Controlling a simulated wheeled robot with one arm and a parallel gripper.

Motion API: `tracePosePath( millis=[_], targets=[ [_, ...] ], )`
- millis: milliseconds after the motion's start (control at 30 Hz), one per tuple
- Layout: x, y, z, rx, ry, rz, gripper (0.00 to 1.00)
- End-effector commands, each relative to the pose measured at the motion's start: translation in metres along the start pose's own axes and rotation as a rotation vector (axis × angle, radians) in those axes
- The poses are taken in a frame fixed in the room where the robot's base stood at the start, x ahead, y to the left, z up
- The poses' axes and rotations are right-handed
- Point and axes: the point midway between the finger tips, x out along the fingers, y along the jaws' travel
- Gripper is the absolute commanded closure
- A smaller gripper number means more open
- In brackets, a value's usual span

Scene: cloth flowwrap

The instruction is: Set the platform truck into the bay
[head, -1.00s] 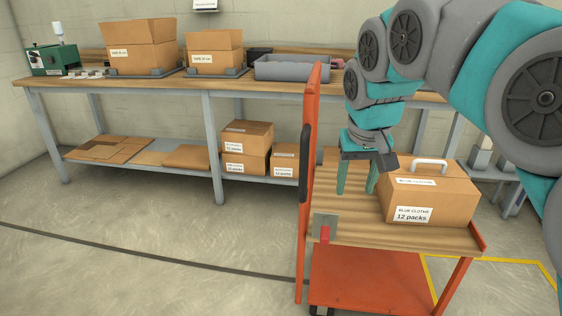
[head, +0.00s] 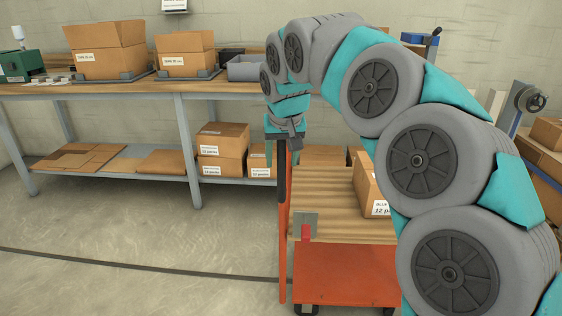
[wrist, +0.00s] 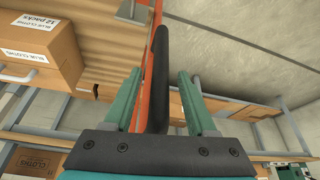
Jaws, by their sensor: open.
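The platform truck (head: 330,207) has a wooden upper deck, an orange lower deck and an orange upright at its left side with a black grip. My gripper (head: 282,155) is at the top of that upright in the head view. In the wrist view my open gripper (wrist: 160,76) has one teal finger on each side of the black grip (wrist: 161,100), with gaps showing. A carton labelled blue cloths (head: 365,187) stands on the upper deck, partly hidden by my arm; it also shows in the wrist view (wrist: 40,45). No bay marking shows now.
A workbench (head: 180,92) with cartons and a grey bin stands behind; its lower shelf (head: 120,172) holds cartons and flat cardboard. A dark line (head: 150,265) crosses the open floor at left. Another bench with a carton (head: 547,133) is at right. My arm hides the floor right of the truck.

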Motion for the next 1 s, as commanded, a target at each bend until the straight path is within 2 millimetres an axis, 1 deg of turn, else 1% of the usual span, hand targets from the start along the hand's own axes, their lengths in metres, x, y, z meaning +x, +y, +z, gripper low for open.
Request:
tracePosePath(
  millis=[33,133,400,900,1000],
  targets=[
    [0.007,-0.001,0.001,-0.001,-0.003,-0.001,0.43],
    [0.016,-0.001,0.001,-0.002,-0.002,-0.001,0.43],
    [0.018,0.000,0.000,-0.001,0.001,0.000,0.43],
    [0.018,0.000,0.000,-0.001,0.001,-0.001,0.99],
    [0.018,0.000,0.000,-0.001,0.001,-0.001,1.00]
  ],
)
